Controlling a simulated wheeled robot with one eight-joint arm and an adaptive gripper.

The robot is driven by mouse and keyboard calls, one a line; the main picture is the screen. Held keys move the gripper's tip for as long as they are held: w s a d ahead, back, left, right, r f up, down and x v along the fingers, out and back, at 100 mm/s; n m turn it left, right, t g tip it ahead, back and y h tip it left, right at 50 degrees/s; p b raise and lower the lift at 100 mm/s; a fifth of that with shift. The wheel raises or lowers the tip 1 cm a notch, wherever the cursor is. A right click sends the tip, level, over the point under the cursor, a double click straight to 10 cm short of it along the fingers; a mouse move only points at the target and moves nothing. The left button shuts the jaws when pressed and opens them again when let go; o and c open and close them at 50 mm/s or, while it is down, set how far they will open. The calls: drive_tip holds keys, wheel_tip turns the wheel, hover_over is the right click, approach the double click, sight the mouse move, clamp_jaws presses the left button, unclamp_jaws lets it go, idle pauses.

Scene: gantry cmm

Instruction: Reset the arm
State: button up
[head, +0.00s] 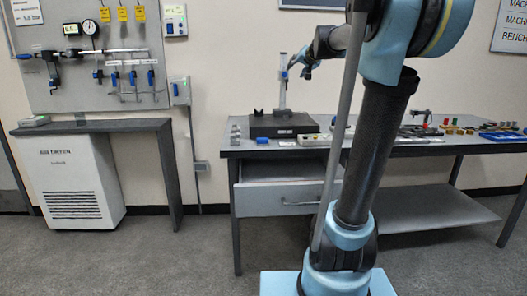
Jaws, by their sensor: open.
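My arm, light blue and black, stands in the right half of the head view and rises past the top edge. Its wrist reaches back to the left over the workbench. My gripper (297,68) shows small at the end of the arm, with blue fingers. It is open and I see nothing held in it. It is close in the picture to a measuring stand (282,90) on the bench; I cannot tell whether they touch.
The grey workbench (285,152) carries a black block (285,126), small parts and a blue tray (503,137). Its drawer (272,201) looks partly open. A white air dryer (72,180) stands under a side shelf (95,126) at left. The floor at front left is clear.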

drive_tip(key=s+d+f+n+g+h, duration=0.1)
drive_tip(key=s+f+g, duration=0.4)
drive_tip(key=s+f, duration=1.6)
drive_tip(key=s+d+f+n+g+h, duration=0.2)
drive_tip(key=s+f+g, duration=0.4)
drive_tip(key=s+f, duration=1.6)
drive_tip(key=shift+s+d+f+h, duration=0.25)
drive_tip(key=shift+s+d, duration=0.4)
drive_tip(key=shift+s, duration=0.45)
drive_tip(key=shift+w+f, duration=0.15)
drive_tip(key=shift+w, duration=0.3)
drive_tip(key=shift+c, duration=0.5)
